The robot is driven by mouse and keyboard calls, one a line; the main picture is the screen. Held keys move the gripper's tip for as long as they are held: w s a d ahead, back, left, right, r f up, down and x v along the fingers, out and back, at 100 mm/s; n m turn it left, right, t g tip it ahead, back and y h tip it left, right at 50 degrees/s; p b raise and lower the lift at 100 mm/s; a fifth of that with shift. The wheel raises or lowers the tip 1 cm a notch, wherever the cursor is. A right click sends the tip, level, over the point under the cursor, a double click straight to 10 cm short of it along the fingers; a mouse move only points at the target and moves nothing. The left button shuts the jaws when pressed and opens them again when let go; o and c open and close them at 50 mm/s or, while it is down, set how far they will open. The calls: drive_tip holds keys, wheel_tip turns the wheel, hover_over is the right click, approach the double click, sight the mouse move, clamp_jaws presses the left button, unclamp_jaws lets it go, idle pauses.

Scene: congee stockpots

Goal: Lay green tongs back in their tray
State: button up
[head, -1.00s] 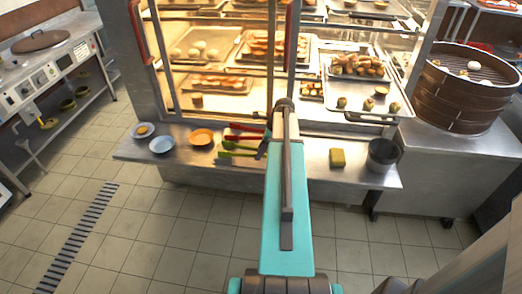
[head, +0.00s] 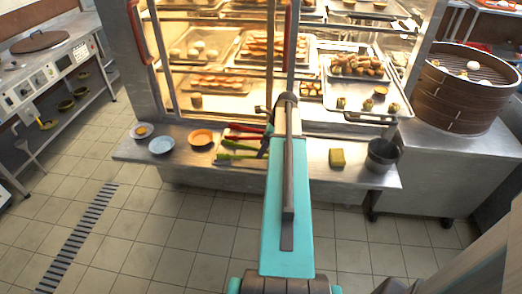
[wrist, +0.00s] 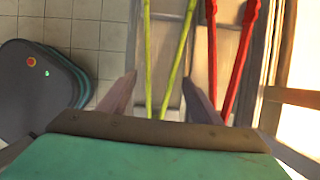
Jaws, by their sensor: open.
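The green tongs (head: 240,146) lie on the steel counter in the head view, their far end hidden behind my arm. In the wrist view the two arms of the green tongs (wrist: 147,55) run between the spread fingers of my gripper (wrist: 158,82). My gripper is open; I cannot tell whether the fingers touch the tongs. In the head view my arm covers most of the gripper. Red tongs (wrist: 212,55) lie just right of the right finger. A grey tray-like surface (wrist: 230,50) shows under the tongs; its outline is partly hidden.
The lit food cabinet (head: 220,65) rises behind. A dark rounded object (wrist: 40,90) shows left in the wrist view.

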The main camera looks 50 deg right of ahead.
drive_tip(key=v, duration=1.1)
drive_tip(key=shift+w+a, duration=0.1)
drive_tip(key=w+a+f+n+g, duration=0.1)
drive_tip(key=w+a+f+n, duration=0.35)
drive_tip(key=a, duration=0.35)
drive_tip(key=w+a+f+n+g, duration=0.1)
drive_tip(key=w+a+f+n, duration=0.3)
drive_tip(key=a, duration=0.5)
drive_tip(key=w+a+f+n+g, duration=0.1)
drive_tip(key=w+a+f+n, duration=0.2)
drive_tip(key=a+f+n, duration=0.4)
drive_tip(key=s+a+f+n+h, duration=0.1)
drive_tip(key=a+f+n, duration=0.3)
drive_tip(key=a, duration=0.5)
drive_tip(key=s+a+f+n, duration=0.1)
drive_tip(key=a+f+n, duration=0.1)
drive_tip(key=a+n, duration=0.55)
drive_tip(key=s+a+f+n+h, duration=0.1)
drive_tip(key=a+f+n, duration=0.2)
drive_tip(key=a, duration=0.7)
drive_tip(key=s+f+g, duration=0.3)
drive_tip(key=s+f, duration=0.6)
drive_tip(key=s, duration=0.3)
drive_tip(key=s+f+g, duration=0.3)
drive_tip(key=s+f, duration=0.6)
drive_tip(key=s, duration=0.4)
drive_tip(key=shift+a+f, duration=0.2)
